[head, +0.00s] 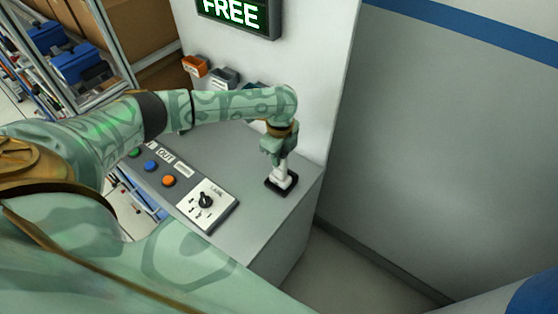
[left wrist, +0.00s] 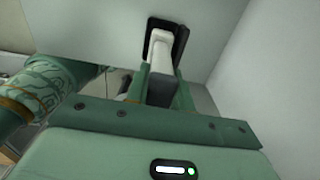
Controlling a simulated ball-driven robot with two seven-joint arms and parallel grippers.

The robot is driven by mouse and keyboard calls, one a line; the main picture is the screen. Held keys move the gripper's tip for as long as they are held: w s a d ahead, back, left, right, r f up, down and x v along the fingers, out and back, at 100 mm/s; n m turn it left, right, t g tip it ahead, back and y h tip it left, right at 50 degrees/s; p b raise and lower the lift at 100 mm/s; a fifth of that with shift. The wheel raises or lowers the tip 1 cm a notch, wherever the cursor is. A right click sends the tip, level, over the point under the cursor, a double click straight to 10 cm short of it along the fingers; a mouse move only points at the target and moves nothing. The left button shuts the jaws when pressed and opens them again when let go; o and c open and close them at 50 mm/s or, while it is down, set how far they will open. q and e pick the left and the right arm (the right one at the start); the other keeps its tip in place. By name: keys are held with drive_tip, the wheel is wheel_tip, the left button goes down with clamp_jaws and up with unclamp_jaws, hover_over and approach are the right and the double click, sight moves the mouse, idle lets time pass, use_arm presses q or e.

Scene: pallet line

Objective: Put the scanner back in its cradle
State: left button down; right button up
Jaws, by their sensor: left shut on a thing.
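The scanner (head: 282,172) is a white upright piece at the right end of the grey console. My left gripper (head: 277,154) is above it, pointing down and shut on its upper part. The scanner's lower end is at the black cradle (head: 271,183), within its outline; I cannot tell whether it is fully seated. In the left wrist view the white scanner (left wrist: 159,50) extends from between the fingers of my left gripper (left wrist: 161,85) to the black cradle (left wrist: 181,38). The fingers hide part of the scanner. My right gripper is not in view.
The grey console (head: 245,245) carries a rotary knob panel (head: 222,217) and coloured buttons, with the orange one (head: 168,181) nearest the knob. A lit FREE sign (head: 232,12) hangs on the white wall panel behind. A grey wall (head: 440,140) stands to the right.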

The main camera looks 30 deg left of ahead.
use_arm(q)
wheel_tip(320, 180, down, 2)
drive_tip(key=shift+f, duration=0.1)
drive_tip(key=shift+s, duration=0.1)
drive_tip(key=c, duration=1.2)
unclamp_jaws()
wheel_tip(320, 180, up, 12)
drive_tip(key=shift+r+p, duration=0.1)
drive_tip(key=shift+p, duration=1)
